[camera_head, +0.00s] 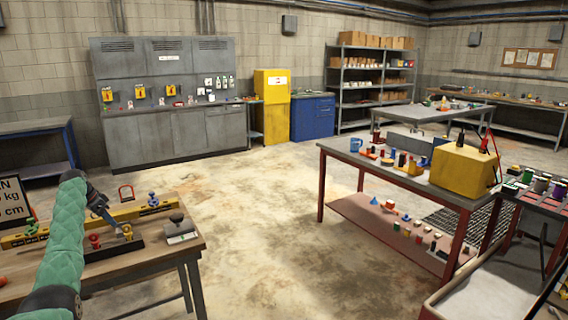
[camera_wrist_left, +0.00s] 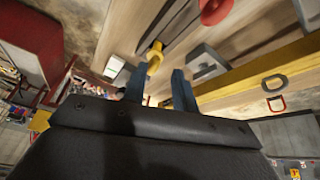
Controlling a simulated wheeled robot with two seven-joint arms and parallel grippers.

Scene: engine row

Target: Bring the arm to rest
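My left arm, in a green padded sleeve (camera_head: 66,232), comes up from the lower left in the head view. My left gripper (camera_head: 117,225) points down and to the right over the wooden workbench (camera_head: 150,262). In the left wrist view the two blue-grey fingers (camera_wrist_left: 159,85) stand apart with a gap between them. A yellow knobbed piece (camera_wrist_left: 155,57) shows just past the fingertips, and nothing is seen clamped. My right gripper is in neither view.
On the bench are a yellow bar (camera_head: 105,221), a dark tray with red pieces (camera_head: 100,247) and a grey block with a dark knob (camera_head: 179,229). A red-framed table (camera_head: 330,152) with a yellow box (camera_head: 462,166) stands to the right. Open concrete floor lies between.

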